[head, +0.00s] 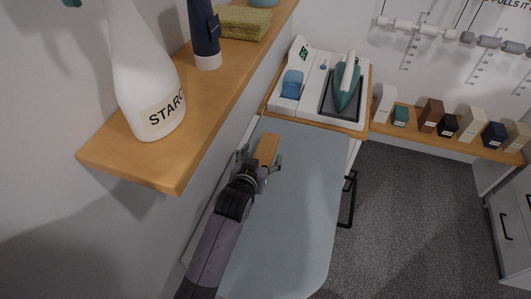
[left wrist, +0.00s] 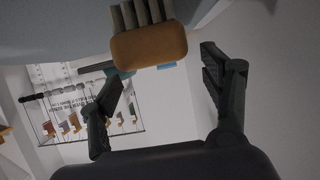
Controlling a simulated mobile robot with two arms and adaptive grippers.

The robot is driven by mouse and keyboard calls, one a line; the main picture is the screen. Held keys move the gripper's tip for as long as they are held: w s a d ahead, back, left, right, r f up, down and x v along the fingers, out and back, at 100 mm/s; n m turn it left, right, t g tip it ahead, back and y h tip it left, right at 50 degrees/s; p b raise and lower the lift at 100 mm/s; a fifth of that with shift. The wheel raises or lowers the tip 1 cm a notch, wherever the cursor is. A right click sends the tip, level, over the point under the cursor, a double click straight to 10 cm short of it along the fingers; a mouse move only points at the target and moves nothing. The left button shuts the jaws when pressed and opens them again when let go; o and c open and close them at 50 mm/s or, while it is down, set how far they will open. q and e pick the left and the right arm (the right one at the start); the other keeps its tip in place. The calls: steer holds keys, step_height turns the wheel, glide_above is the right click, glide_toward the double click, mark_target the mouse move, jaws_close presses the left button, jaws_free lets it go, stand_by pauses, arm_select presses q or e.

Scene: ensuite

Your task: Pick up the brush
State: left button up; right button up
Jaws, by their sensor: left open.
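The brush, a light wooden block (head: 267,149), is on the pale blue-grey ironing board near its far end. In the left wrist view the brush (left wrist: 150,46) shows its rounded wooden end, with grey-brown bristles above it in the picture. My left gripper (head: 260,162) is open, its two fingers apart on either side of the near part of the brush in the head view. In the left wrist view the brush appears ahead of the open fingertips (left wrist: 162,76), with space between it and each finger. I cannot tell the exact height gap. My right gripper is not in view.
The ironing board (head: 300,200) is otherwise bare. A teal iron (head: 346,85) stands on a white station behind it. A wooden shelf (head: 130,160) at left holds a starch bottle (head: 150,85), a dark blue bottle (head: 204,35) and a sponge (head: 245,22). Small boxes line the back-right ledge.

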mark_target(265, 151)
arm_select(q)
steer(key=shift+p+x, duration=0.6)
steer(key=shift+x, duration=1.95)
steer(key=shift+f, duration=0.1)
steer(key=shift+c, duration=0.4)
steer(key=c, duration=1.3)
